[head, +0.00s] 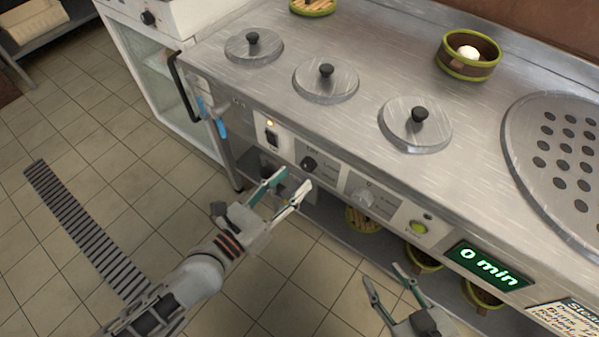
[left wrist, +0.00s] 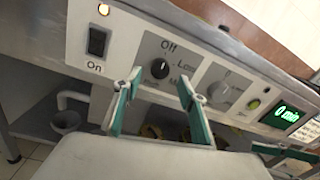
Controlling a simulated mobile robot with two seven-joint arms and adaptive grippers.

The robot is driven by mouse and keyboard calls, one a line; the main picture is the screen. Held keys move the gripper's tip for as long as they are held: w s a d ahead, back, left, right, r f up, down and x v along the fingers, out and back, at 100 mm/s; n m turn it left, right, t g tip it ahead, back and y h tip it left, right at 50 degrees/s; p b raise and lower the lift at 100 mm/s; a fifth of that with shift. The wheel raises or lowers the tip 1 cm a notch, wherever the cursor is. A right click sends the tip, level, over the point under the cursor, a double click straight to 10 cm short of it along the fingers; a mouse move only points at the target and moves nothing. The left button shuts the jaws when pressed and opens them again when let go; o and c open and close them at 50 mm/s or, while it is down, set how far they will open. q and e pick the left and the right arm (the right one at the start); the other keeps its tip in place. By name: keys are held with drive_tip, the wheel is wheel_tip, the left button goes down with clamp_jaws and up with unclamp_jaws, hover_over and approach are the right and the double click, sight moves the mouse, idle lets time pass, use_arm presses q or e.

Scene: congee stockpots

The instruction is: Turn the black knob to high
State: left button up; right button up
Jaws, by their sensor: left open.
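The black knob (head: 308,163) is on the front panel of the steel cooker, right of the black switch. In the left wrist view the knob (left wrist: 160,68) has the words Off above it and Low to its right; the lower labels are partly hidden. I cannot tell its exact setting. My left gripper (head: 294,179) is open in front of the panel, just below and left of the knob in the head view. In the left wrist view its fingertips (left wrist: 160,78) are on either side of the knob; contact is unclear. My right gripper (head: 383,273) is open and empty, lower right.
A black rocker switch (head: 271,138) with a lit lamp is left of the knob. A grey dial (head: 363,197), a green button (head: 418,228) and a display (head: 487,267) reading 0 min are to the right. Baskets stand on the shelf below.

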sight(305, 169)
use_arm(q)
drive_tip(key=x, duration=0.3)
drive_tip(key=shift+w+d, duration=0.2)
drive_tip(key=shift+w, duration=0.05)
drive_tip(key=c, duration=1.1)
